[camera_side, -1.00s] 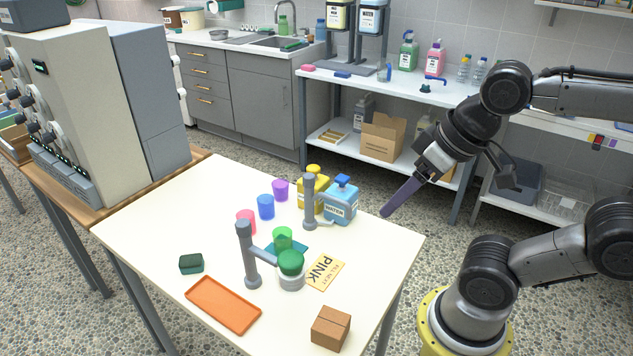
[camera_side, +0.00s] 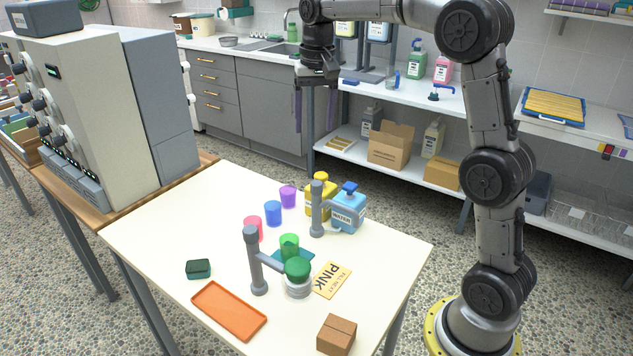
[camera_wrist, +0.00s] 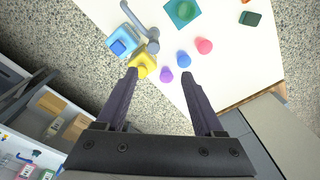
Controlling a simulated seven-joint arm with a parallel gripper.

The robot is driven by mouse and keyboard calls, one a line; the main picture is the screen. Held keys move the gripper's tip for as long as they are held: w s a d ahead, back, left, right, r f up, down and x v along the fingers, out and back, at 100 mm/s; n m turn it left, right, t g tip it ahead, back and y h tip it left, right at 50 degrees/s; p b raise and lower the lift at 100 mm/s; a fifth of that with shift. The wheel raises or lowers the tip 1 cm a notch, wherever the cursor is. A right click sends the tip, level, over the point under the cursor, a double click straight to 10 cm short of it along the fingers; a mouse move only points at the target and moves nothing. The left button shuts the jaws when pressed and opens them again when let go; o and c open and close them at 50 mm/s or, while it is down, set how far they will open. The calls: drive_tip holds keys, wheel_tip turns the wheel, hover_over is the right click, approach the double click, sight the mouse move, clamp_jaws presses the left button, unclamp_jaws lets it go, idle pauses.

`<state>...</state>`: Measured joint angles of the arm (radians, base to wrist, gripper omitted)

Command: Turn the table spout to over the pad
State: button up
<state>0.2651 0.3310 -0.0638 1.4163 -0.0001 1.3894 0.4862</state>
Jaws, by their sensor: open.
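A grey table spout (camera_side: 317,212) stands as an upright post on the cream table, beside the yellow and blue bottles. Its thin arm points toward the lower right in the side view, away from the teal pad. It also shows in the wrist view (camera_wrist: 153,44). The teal pad (camera_side: 305,259) lies flat with a green cup (camera_side: 289,245) on it; it shows in the wrist view (camera_wrist: 171,15). My gripper (camera_side: 315,120) is open and empty, pointing down, high beyond the table's far edge. In the wrist view its fingertips (camera_wrist: 160,74) frame the cups and yellow bottle.
A second grey post (camera_side: 256,262) has an arm reaching toward a green-domed jar (camera_side: 298,287). The yellow bottle (camera_side: 320,198) and blue WATER bottle (camera_side: 348,210) crowd the spout. Pink, blue and purple cups (camera_side: 288,196) stand left. An orange tray (camera_side: 229,311) lies in front.

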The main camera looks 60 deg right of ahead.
sight(317, 183)
drive_tip(key=shift+g, duration=0.4)
drive_tip(key=f, duration=0.5)
drive_tip(key=d+f, duration=0.1)
drive_tip(key=f, duration=0.5)
drive_tip(key=d+f, duration=0.1)
drive_tip(key=f, duration=0.5)
drive_tip(key=shift+w+f, duration=0.1)
drive_tip(key=shift+w, duration=0.25)
drive_tip(key=shift+c, duration=0.2)
clamp_jaws()
